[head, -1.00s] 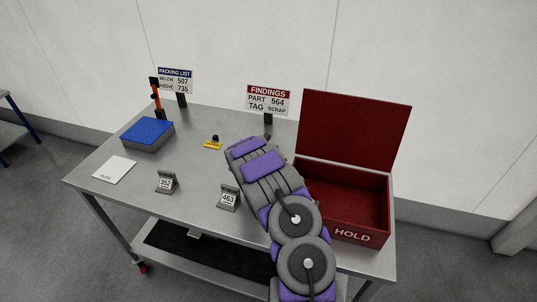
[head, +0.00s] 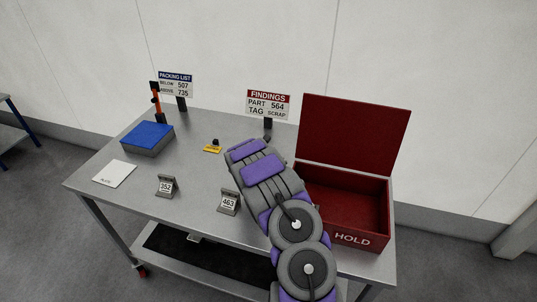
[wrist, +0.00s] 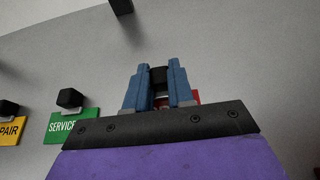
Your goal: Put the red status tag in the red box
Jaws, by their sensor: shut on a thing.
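In the wrist view, my gripper (wrist: 159,70) has its two blue fingers closed on the black knob of the red status tag (wrist: 195,97). Only small parts of the red plate show behind the fingers, and its lettering is hidden. It appears to be at or close to the tabletop; I cannot tell if it is lifted. In the head view my arm hides the gripper and the red tag. The red box (head: 352,239), marked HOLD, stands at the right end of the table with its lid raised. Its visible interior looks empty.
A green SERVICE tag (wrist: 73,124) and a yellow REPAIR tag (wrist: 12,131) lie left of my gripper. The table (head: 135,199) also holds a blue-topped block (head: 147,133), a white plate (head: 115,173), number stands (head: 229,202) and the FINDINGS sign (head: 268,104).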

